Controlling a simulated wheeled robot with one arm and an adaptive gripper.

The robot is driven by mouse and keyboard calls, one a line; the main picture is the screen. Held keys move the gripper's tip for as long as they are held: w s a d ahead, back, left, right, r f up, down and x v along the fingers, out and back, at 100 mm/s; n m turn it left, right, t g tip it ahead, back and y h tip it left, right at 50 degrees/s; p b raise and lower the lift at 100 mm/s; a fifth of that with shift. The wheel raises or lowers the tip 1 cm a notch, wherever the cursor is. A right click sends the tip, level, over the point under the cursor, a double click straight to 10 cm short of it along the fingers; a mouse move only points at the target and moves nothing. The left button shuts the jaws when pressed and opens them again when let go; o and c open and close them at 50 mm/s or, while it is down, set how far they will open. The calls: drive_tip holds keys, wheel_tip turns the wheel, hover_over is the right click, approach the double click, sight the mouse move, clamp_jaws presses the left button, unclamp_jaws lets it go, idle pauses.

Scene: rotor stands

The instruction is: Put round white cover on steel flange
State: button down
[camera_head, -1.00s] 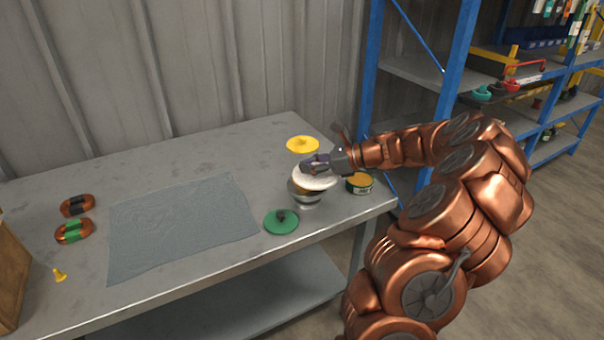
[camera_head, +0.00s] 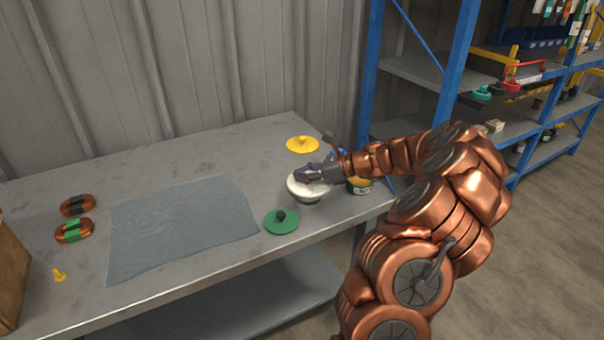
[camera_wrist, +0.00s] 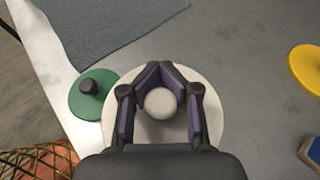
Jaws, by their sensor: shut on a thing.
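The round white cover (camera_head: 298,187) is at the right part of the table, over the steel flange (camera_head: 309,202). The cover looks level and hides the flange's top; whether it is fully seated I cannot tell. Only the flange's lower part shows below the cover's edge. My gripper (camera_head: 306,175) is shut on the cover's knob. In the wrist view the cover (camera_wrist: 208,117) fills the middle as a white disc, and my gripper (camera_wrist: 160,100) has its fingers around the round white knob.
A green cover (camera_head: 281,221) with a dark knob lies just front-left. A yellow cover (camera_head: 303,144) lies behind. A grey mat (camera_head: 180,228) covers the table's middle. Two copper coils (camera_head: 76,206) are at the left.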

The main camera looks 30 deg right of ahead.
drive_tip(key=c, duration=0.9)
unclamp_jaws()
drive_tip(key=shift+f, duration=0.1)
drive_tip(key=shift+c, duration=0.2)
